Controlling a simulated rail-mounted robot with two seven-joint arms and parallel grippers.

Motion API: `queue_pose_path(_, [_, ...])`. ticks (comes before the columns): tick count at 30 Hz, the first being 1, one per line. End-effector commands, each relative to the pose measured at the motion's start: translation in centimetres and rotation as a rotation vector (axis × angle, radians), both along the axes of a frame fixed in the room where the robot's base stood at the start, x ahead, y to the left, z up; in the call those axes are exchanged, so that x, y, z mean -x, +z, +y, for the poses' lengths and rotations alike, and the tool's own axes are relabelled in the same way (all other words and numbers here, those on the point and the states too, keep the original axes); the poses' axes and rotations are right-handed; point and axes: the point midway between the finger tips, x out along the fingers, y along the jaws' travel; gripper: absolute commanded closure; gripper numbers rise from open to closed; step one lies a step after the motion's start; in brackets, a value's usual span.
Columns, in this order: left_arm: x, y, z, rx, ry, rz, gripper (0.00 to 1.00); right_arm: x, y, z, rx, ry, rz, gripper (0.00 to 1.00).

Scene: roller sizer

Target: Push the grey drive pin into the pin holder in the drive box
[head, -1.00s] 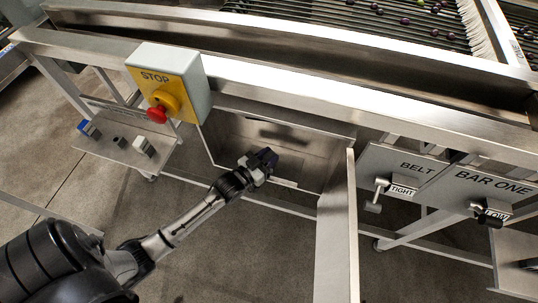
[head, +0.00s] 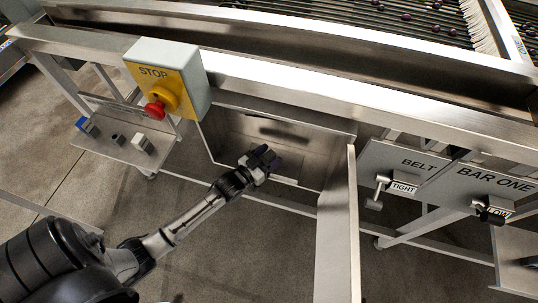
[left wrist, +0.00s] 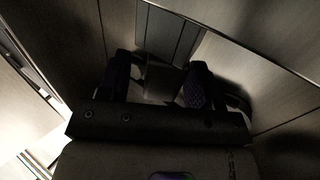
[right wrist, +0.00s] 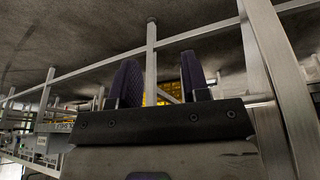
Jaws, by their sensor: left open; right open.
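The drive box (head: 228,126) is an open metal box under the machine's front rail, with its door (head: 337,232) swung out at its right. My left gripper (head: 264,158) is at the box's opening, open. In the left wrist view its two dark fingers (left wrist: 158,75) stand apart in the shadowed box, before a grey upright strip (left wrist: 168,32). A pale shape shows dimly between the fingers; I cannot tell whether it is the grey drive pin or the pin holder. My right gripper (right wrist: 161,72) is open and empty in the right wrist view, and outside the head view.
A STOP box (head: 168,82) with a red button hangs left of the drive box. A small shelf (head: 112,143) at the left holds a few small blocks. BELT and BAR ONE panels (head: 440,185) with handles are at the right. Rollers with olives run above.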

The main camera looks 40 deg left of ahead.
Motion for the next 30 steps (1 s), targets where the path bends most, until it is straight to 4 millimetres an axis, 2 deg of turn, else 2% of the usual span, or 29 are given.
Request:
queue_pose_path(6, [0.2, 0.0, 0.0, 0.0, 0.0, 0.001, 0.41, 0.0, 0.1, 0.1, -0.004, -0.003, 0.0, 0.57])
queue_pose_path(10, [1.3, 0.1, 0.1, 0.0, 0.0, 0.002, 0.41, 0.0, 0.6, 0.2, -0.007, -0.005, 0.0, 0.57])
queue_pose_path(24, [10.1, 0.2, 0.9, 0.0, 0.0, 0.004, 0.41, 0.0, 3.4, 0.3, -0.01, -0.006, -0.001, 0.57])
queue_pose_path(30, [12.5, 0.1, 1.0, 0.0, 0.0, 0.001, 0.41, 0.0, 4.0, 0.2, -0.007, -0.004, 0.0, 0.57])
